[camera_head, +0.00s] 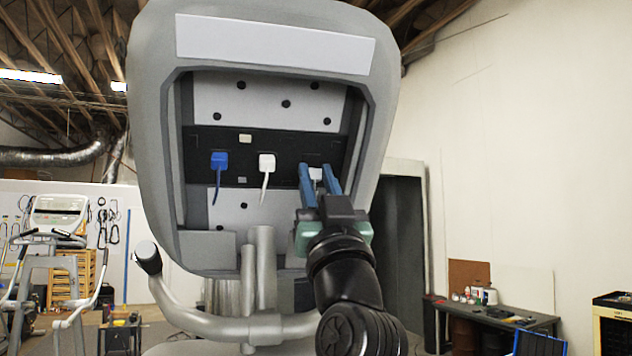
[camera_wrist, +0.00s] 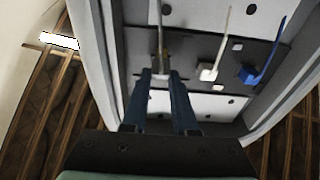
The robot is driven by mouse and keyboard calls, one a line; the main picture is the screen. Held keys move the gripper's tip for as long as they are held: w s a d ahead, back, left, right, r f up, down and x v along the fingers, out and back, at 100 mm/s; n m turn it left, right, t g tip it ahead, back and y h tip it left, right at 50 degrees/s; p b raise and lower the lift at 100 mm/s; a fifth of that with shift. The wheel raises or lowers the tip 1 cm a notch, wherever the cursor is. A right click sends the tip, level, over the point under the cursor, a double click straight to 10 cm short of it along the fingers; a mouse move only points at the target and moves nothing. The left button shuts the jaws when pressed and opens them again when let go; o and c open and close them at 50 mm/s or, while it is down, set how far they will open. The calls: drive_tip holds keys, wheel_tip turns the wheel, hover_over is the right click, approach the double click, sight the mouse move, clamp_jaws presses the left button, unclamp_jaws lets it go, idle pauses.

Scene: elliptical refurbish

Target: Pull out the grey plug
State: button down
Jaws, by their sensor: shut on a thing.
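The grey plug (camera_head: 316,174) sits at the right end of the black socket strip in the back of the console. In the wrist view the grey plug (camera_wrist: 160,80) lies between my two blue fingers, with its cable running up the picture. My gripper (camera_head: 318,171) is shut on the grey plug, one finger on each side. The fingertips also show in the wrist view (camera_wrist: 159,76). The fingers partly hide the plug, and I cannot tell how deep it sits in its socket.
A white plug (camera_head: 267,163) and a blue plug (camera_head: 219,160) sit in the same strip (camera_head: 243,173), left of my gripper. The console's grey rim (camera_head: 382,110) surrounds the recess. Grey tubes (camera_head: 265,270) stand below it. A table (camera_head: 500,312) is far right.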

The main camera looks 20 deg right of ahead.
drive_tip(key=c, duration=0.7)
unclamp_jaws()
drive_tip(key=shift+f, duration=0.1)
drive_tip(key=b+v, duration=0.7)
drive_tip(key=v, duration=0.6)
drive_tip(key=s+a+f+y, duration=0.1)
drive_tip(key=s+a+f, duration=0.1)
drive_tip(key=a, duration=0.3)
drive_tip(key=s+a+f+n+y, duration=0.1)
drive_tip(key=s+a, duration=0.4)
drive_tip(key=a, duration=0.1)
drive_tip(key=s+a+f+y, duration=0.1)
drive_tip(key=s+a+f, duration=0.1)
drive_tip(key=s+a, duration=0.2)
drive_tip(key=shift+s+a+f+n+t+y, duration=0.1)
drive_tip(key=shift+a+f+n+t+y, duration=0.1)
drive_tip(key=shift+a, duration=0.4)
drive_tip(key=shift+s+a+f+n+t+y, duration=0.1)
drive_tip(key=shift+a+f+y, duration=0.1)
drive_tip(key=shift+a, duration=0.35)
